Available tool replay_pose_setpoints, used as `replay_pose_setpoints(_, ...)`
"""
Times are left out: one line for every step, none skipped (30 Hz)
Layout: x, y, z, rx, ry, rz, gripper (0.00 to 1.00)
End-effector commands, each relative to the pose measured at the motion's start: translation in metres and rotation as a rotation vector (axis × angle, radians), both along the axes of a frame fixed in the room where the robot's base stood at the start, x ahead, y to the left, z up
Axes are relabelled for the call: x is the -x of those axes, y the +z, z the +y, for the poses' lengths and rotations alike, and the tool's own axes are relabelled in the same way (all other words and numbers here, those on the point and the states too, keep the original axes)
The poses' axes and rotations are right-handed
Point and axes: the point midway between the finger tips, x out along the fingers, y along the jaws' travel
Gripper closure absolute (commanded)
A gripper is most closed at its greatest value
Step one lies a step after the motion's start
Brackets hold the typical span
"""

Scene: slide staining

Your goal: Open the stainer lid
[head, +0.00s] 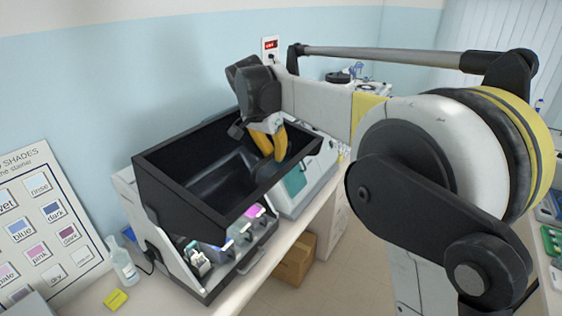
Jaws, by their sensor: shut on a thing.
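The stainer (185,262) is a white and grey machine on the bench at the left. Its black-framed lid (182,192) is raised and tilted, with a gap below its front edge that shows the staining bays. My gripper (273,155) has yellow fingers and reaches down at the right part of the lid, within the outline of its frame. It is shut on the lid, though the exact point of contact is hard to make out. Several small coloured items, including a pink one (254,211) and a blue one (227,246), show in the bays under the lid.
A shades chart (45,225) leans on the wall at the left. A clear bottle (124,265) and a yellow block (116,299) are on the bench left of the stainer. A grey-white device (309,185) stands close on its right. A cardboard box (295,262) is on the floor.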

Motion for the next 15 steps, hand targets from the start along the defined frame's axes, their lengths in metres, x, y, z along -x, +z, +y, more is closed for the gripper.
replay_pose_setpoints(-0.0023, 0.0074, 0.0031, 0.011, 0.002, 0.008, 1.00)
replay_pose_setpoints(-0.0033, 0.0093, 0.0041, 0.017, 0.001, 0.013, 1.00)
replay_pose_setpoints(-0.0041, 0.0114, 0.0051, 0.023, 0.001, 0.018, 1.00)
replay_pose_setpoints(-0.0045, 0.0128, 0.0057, 0.027, 0.001, 0.022, 1.00)
replay_pose_setpoints(-0.0049, 0.0141, 0.0063, 0.030, 0.001, 0.025, 1.00)
replay_pose_setpoints(-0.0056, 0.0152, 0.0070, 0.034, 0.000, 0.027, 1.00)
replay_pose_setpoints(-0.0059, 0.0157, 0.0075, 0.036, 0.000, 0.029, 1.00)
replay_pose_setpoints(-0.0061, 0.0160, 0.0078, 0.038, 0.000, 0.031, 1.00)
replay_pose_setpoints(-0.0064, 0.0163, 0.0082, 0.039, 0.001, 0.032, 1.00)
replay_pose_setpoints(-0.0065, 0.0165, 0.0082, 0.040, 0.000, 0.032, 1.00)
replay_pose_setpoints(-0.0065, 0.0164, 0.0083, 0.041, 0.001, 0.033, 1.00)
replay_pose_setpoints(-0.0065, 0.0163, 0.0083, 0.041, 0.001, 0.033, 1.00)
replay_pose_setpoints(-0.0065, 0.0162, 0.0083, 0.041, 0.001, 0.033, 1.00)
replay_pose_setpoints(-0.0065, 0.0161, 0.0083, 0.041, 0.001, 0.033, 1.00)
replay_pose_setpoints(-0.0064, 0.0161, 0.0084, 0.041, 0.001, 0.033, 1.00)
